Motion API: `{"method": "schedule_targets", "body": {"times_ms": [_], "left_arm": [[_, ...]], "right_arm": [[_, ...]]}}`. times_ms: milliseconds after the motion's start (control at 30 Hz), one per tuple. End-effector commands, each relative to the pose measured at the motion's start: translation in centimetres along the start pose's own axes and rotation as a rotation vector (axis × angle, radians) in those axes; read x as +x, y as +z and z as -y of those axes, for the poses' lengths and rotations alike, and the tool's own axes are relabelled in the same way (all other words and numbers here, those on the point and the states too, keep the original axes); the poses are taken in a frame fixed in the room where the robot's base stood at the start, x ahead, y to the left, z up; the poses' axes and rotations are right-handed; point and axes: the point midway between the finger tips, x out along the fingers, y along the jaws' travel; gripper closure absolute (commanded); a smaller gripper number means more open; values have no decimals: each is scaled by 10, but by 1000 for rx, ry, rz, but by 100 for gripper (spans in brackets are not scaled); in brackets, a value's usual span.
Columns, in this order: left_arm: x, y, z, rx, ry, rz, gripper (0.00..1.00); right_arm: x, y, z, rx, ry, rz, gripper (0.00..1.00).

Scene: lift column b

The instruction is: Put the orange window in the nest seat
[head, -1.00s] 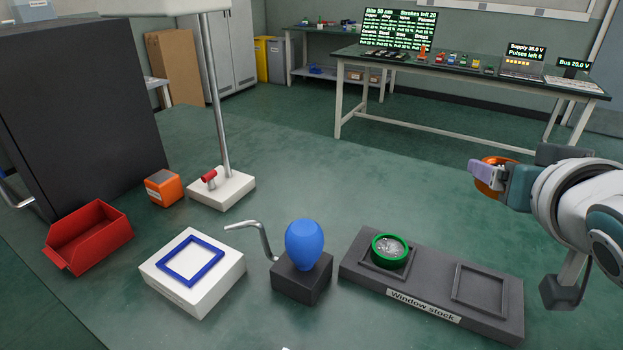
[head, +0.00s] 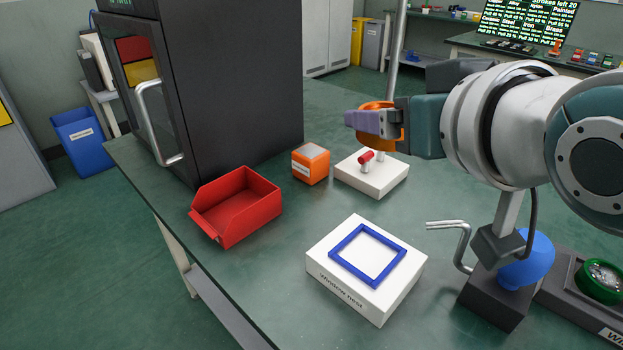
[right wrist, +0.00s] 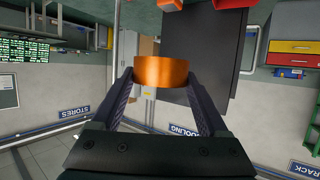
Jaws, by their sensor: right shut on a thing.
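My right gripper (head: 380,124) is shut on the orange window (head: 376,107), a short orange ring, and holds it in the air. In the right wrist view the orange window (right wrist: 160,71) sits between both fingertips. The window nest (head: 340,290) is a white block on the table with a blue square frame, the seat (head: 386,281), on top. The seat is empty. The window is apart from it. My left gripper is not in view.
A red bin (head: 240,207), an orange box (head: 310,164) and a white stand base with a red knob (head: 366,157) stand behind the nest.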

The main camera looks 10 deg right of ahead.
Motion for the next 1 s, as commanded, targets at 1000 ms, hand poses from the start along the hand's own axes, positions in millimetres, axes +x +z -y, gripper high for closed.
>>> {"method": "schedule_targets", "body": {"times_ms": [1000], "left_arm": [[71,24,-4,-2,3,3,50]], "right_arm": [[74,178,0,0,0,0,79]]}}
